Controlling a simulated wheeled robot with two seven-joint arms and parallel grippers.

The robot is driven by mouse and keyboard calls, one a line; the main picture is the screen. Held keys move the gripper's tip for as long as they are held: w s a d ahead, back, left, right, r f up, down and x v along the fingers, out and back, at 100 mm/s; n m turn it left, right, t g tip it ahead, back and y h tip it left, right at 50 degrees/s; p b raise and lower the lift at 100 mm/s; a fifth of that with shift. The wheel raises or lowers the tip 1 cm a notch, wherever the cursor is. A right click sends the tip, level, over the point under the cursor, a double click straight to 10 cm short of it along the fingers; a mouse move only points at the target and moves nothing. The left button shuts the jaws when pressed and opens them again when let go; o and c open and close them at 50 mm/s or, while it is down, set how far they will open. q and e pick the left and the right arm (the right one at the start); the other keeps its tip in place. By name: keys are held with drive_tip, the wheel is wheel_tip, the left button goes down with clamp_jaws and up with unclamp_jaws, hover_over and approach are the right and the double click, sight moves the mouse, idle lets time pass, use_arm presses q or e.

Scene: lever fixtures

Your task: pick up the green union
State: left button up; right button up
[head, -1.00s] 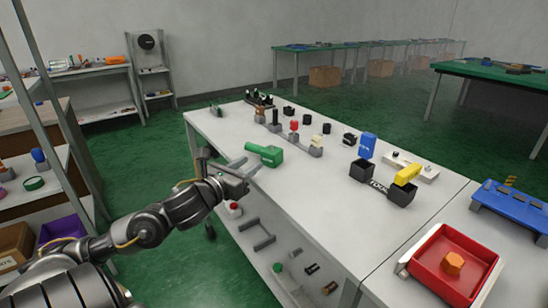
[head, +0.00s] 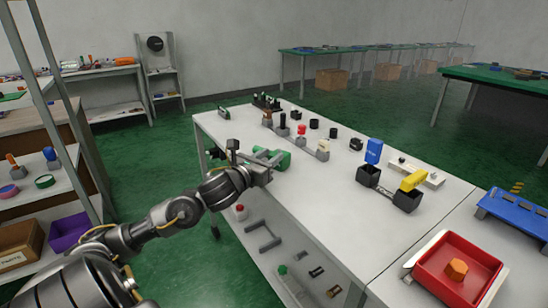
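The green union (head: 284,162) lies on the white table near its left edge, in the middle of the head view. My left gripper (head: 272,158) reaches over that edge and is at the union. Its fingers look apart, with green showing on both sides of the nearer finger. The gripper hides part of the union, and I cannot tell whether the fingers touch it. My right gripper is out of view.
Lever fixtures and small black parts stand behind the union. Black bins (head: 370,174), with blue and yellow pieces, stand to the right. A red tray (head: 428,277) holds an orange piece at lower right. The tabletop between the union and the bins is clear.

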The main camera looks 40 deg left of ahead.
sight(278, 151)
use_arm(q)
drive_tip(key=shift+w+a, duration=0.1)
drive_tip(key=shift+w, duration=1.7)
clamp_jaws()
